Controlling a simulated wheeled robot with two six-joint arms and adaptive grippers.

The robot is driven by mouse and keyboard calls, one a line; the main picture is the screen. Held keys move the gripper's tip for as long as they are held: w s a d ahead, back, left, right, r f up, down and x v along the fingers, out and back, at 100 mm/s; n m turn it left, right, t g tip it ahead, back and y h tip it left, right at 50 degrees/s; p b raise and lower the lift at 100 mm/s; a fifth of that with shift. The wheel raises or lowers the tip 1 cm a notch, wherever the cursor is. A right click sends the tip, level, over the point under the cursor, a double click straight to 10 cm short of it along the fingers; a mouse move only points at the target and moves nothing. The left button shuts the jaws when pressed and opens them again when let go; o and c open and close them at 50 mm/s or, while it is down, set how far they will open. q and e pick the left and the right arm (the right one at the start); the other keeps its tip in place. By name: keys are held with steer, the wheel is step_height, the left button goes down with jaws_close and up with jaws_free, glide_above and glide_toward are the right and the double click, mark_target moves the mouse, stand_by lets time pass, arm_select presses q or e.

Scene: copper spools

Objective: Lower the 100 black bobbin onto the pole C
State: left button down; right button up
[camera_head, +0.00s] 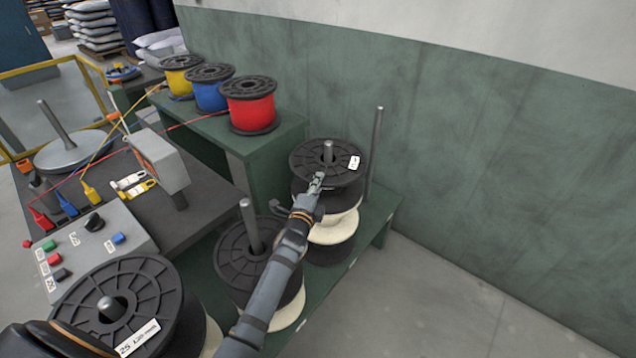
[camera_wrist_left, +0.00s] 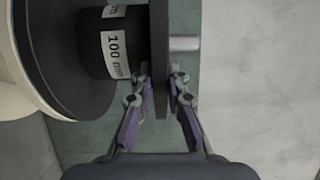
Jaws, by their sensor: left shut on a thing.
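My left gripper (camera_head: 318,181) is shut on the edge of the top flange, with one finger on each side in the left wrist view (camera_wrist_left: 162,84). A cream-flanged spool (camera_head: 330,232) is below the bobbin on the same stack. I cannot read a letter for this pole or tell whether the two touch.
A bare pole (camera_head: 375,150) stands close behind right, near the green wall. A shorter stack with a pole (camera_head: 250,228) stands nearer, beside my arm. Yellow, blue and red spools (camera_head: 252,108) stand on a green shelf. The floor at right (camera_head: 450,300) is free.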

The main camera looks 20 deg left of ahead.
arm_select(q)
steer(key=shift+r, duration=0.15)
steer(key=c, duration=1.3)
jaws_free()
steer(key=shift+s+f, duration=0.1)
steer(key=shift+f, duration=0.15)
steer(key=s, duration=1.2)
steer(key=shift+d, duration=0.3)
